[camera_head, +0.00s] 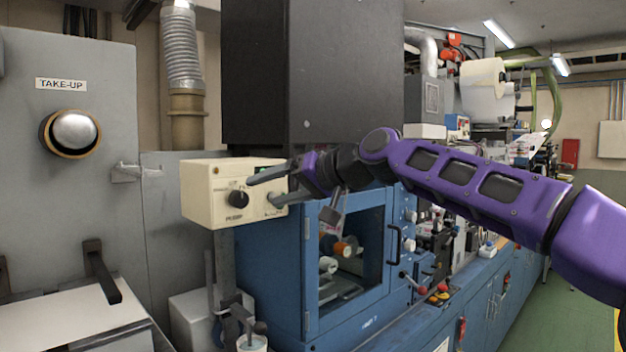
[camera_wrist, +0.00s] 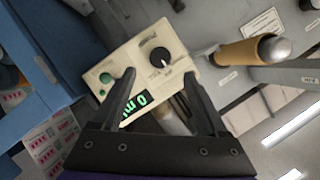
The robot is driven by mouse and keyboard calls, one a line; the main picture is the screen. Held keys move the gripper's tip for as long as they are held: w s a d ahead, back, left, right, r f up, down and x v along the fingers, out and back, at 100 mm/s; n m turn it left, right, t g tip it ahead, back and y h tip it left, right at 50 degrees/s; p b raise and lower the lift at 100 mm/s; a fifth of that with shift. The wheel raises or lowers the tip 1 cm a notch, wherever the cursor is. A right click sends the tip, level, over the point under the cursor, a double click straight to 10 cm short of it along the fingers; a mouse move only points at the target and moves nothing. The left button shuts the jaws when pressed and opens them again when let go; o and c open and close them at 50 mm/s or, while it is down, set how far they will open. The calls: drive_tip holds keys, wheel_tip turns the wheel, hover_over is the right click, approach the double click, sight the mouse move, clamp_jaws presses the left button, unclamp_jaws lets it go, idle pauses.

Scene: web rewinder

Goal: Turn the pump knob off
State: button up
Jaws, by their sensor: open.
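The pump knob (camera_head: 238,199) is a black dial on the front of a cream control box (camera_head: 200,196), with a PUMP label below it. In the wrist view the knob (camera_wrist: 160,56) shows a pale pointer line; I cannot read the setting labels around it. My gripper (camera_head: 257,190) is open and empty, in front of the box. Its fingers lie to the right of the knob in the head view and partly hide the panel there. In the wrist view the knob lies just beyond and between the fingertips (camera_wrist: 160,76), apparently apart from them.
A green button (camera_wrist: 106,78) and a green-lit display (camera_wrist: 134,107) are on the same panel. A blue cabinet (camera_head: 272,270) stands below and right of the box, with a dark block (camera_head: 312,75) above. A grey TAKE-UP panel (camera_head: 90,190) with a round knob (camera_head: 75,131) is at left.

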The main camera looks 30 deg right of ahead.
drive_tip(key=v, duration=1)
drive_tip(key=shift+s+r, duration=0.1)
drive_tip(key=shift+s, duration=0.05)
drive_tip(key=s+a+f+n+g+h, duration=0.1)
drive_tip(key=s+a+f+g, duration=0.1)
drive_tip(key=s+a+f, duration=0.4)
drive_tip(key=s+a+f+n+g+h, duration=0.1)
drive_tip(key=s+a+f, duration=0.25)
drive_tip(key=a, duration=0.55)
drive_tip(key=s+a+f+g+h, duration=0.2)
drive_tip(key=s+f, duration=0.1)
drive_tip(key=f, duration=0.6)
drive_tip(key=s+a+f+n+g+h, duration=0.1)
drive_tip(key=s+a+f+g+h, duration=0.1)
drive_tip(key=f, duration=0.8)
drive_tip(key=shift+s+a+g, duration=0.2)
drive_tip(key=shift+s+g, duration=0.1)
drive_tip(key=shift+s, duration=0.25)
drive_tip(key=shift+f, duration=0.1)
